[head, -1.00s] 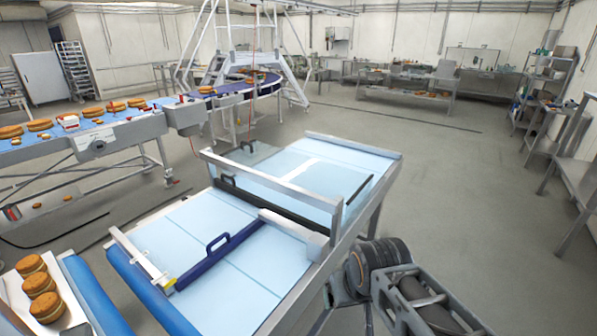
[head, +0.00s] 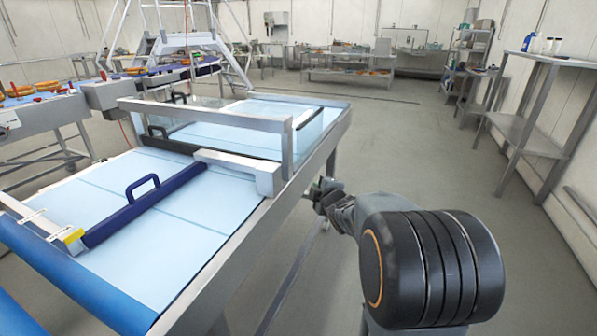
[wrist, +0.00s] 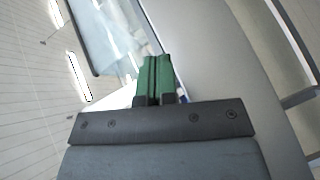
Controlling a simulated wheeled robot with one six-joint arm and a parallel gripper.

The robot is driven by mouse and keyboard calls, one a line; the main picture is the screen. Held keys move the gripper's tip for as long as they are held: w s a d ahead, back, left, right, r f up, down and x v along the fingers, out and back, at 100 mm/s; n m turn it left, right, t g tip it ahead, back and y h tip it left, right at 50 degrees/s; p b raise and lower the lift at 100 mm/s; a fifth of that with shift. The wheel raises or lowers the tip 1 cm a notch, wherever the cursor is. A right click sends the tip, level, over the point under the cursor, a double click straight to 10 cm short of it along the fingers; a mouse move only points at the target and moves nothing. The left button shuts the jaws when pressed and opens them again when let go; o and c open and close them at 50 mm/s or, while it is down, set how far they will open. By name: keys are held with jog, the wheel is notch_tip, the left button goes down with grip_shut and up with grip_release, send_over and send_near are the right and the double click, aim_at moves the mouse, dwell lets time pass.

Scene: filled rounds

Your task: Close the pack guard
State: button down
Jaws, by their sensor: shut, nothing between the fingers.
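A clear guard panel with a dark edge (head: 309,130) stands at the right part of the blue-bedded packing table in the head view, by the metal cross frame (head: 210,115). Black handles (head: 180,97) show behind the frame. Which of these parts belong to the pack guard I cannot tell for sure. My gripper (wrist: 154,78) has green fingers pressed together with nothing between them. In the head view, my arm's far end (head: 322,190) is low beside the table's right edge, apart from the clear panel. In the wrist view, a glassy pane (wrist: 112,40) lies beyond the fingers.
The table's metal side rail (head: 245,240) runs between bed and arm. Floor at right is open up to a metal shelf (head: 525,140).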

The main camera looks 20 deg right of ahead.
aim_at(299, 158)
notch_tip(299, 158, up, 5)
jog(key=a+n+t+y, duration=0.2)
jog(key=n+t, duration=0.1)
jog(key=n, duration=0.1)
jog(key=shift+n, duration=0.3)
jog(key=w, duration=1)
jog(key=shift+w+a+f, duration=0.15)
jog(key=shift+w, duration=0.25)
jog(key=shift+p, duration=0.3)
